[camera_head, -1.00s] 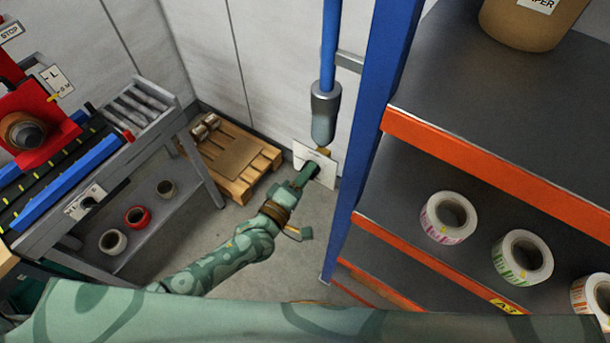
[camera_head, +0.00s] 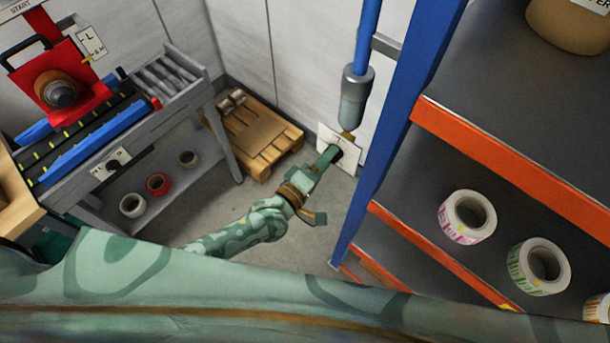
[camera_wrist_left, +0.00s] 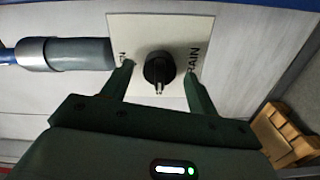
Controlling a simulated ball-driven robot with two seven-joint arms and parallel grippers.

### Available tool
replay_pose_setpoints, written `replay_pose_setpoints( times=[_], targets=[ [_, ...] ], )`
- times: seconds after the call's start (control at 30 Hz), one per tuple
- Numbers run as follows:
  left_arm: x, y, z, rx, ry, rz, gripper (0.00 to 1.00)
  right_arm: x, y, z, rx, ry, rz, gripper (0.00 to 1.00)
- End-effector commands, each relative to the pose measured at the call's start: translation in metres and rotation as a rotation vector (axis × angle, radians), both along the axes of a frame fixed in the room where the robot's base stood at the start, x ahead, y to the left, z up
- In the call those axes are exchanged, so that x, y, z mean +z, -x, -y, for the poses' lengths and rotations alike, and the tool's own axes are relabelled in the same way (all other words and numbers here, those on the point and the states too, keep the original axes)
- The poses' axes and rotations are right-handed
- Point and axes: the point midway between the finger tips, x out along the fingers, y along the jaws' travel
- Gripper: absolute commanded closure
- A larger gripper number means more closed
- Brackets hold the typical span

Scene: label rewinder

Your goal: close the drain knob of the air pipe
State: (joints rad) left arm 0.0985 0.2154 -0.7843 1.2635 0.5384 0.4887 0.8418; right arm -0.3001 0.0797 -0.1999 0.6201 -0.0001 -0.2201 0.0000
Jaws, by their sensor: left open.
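The drain knob (camera_wrist_left: 159,69) is a black round knob with a small pale pointer, in front of a white plate (camera_wrist_left: 150,28) marked DRAIN. In the left wrist view it sits between the two fingers of my left gripper (camera_wrist_left: 160,80), which is open, one finger on each side with gaps. In the head view the gripper (camera_head: 333,155) is at the white plate (camera_head: 352,143) and mostly hides the knob. The blue air pipe (camera_head: 367,35) ends in a grey cylinder (camera_head: 354,97) just above the plate. My right gripper is not in view.
A blue-post shelf rack (camera_head: 408,110) with orange beams (camera_head: 500,160) and label rolls (camera_head: 467,216) stands close on the right. A wooden pallet (camera_head: 258,140) lies on the floor at the back. The rewinder table (camera_head: 150,135) is on the left.

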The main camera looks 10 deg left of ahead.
Motion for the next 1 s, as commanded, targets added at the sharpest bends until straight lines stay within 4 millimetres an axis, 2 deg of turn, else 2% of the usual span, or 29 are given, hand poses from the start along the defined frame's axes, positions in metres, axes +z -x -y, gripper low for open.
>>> replay_pose_setpoints(
  times=[0.5, 0.7, 1.0],
  targets=[
    [-0.002, 0.11, -0.064, -0.001, -0.001, -0.004, 0.41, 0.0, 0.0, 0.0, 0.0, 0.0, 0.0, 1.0],
    [-0.001, 0.131, -0.076, 0.0, -0.002, -0.003, 0.41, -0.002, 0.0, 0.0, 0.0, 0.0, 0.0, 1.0],
    [0.0, 0.134, -0.078, 0.0, 0.0, -0.002, 0.41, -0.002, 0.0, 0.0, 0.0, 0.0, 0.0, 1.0]
  ],
)
